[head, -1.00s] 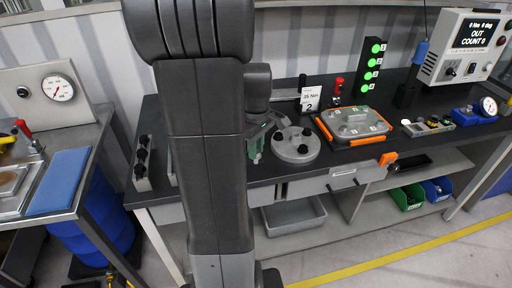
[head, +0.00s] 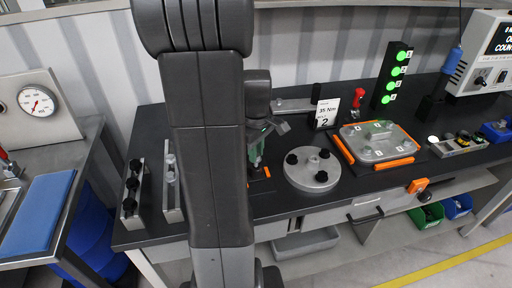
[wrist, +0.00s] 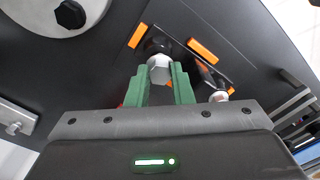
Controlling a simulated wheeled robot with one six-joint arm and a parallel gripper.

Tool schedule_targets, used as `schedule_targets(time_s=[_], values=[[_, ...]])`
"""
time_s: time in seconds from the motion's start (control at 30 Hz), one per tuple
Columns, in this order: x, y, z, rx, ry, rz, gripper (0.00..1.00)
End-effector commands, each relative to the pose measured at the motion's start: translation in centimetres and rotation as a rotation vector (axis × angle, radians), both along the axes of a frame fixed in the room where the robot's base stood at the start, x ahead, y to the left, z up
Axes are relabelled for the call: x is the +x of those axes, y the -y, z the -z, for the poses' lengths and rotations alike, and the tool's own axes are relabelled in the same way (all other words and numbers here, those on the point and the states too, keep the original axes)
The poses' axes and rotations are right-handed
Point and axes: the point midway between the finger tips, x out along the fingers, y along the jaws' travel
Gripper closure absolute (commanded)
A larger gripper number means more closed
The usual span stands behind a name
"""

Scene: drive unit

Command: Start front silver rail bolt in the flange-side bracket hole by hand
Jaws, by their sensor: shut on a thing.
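My gripper (wrist: 160,85) has green fingers and is shut on a silver hex-headed bolt (wrist: 159,70). A dark part lies just beyond the bolt, between orange marks on the black bench top; I cannot tell whether the bolt is in a hole or touches it. In the head view my gripper (head: 259,142) is mostly hidden behind my arm, above the bench near orange marks. A rail bracket (head: 172,192) with silver bolts stands at the bench's left end, beside a rail bracket (head: 132,192) with black bolts. I cannot tell which hole is flange-side.
A round grey flange plate (head: 312,180) with black knobs lies right of my gripper. A card reading 35 Nm (head: 326,113) stands behind it. Further right are an orange-edged tray (head: 344,148), a green-lit tower (head: 391,77) and a small parts tray (head: 459,147).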

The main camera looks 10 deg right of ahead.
Motion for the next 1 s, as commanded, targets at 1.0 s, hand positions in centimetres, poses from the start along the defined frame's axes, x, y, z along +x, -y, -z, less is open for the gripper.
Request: schedule_targets(time_s=[1.0], values=[[0.0,0.0,2.4,0.0,-0.001,0.586,1.0]])
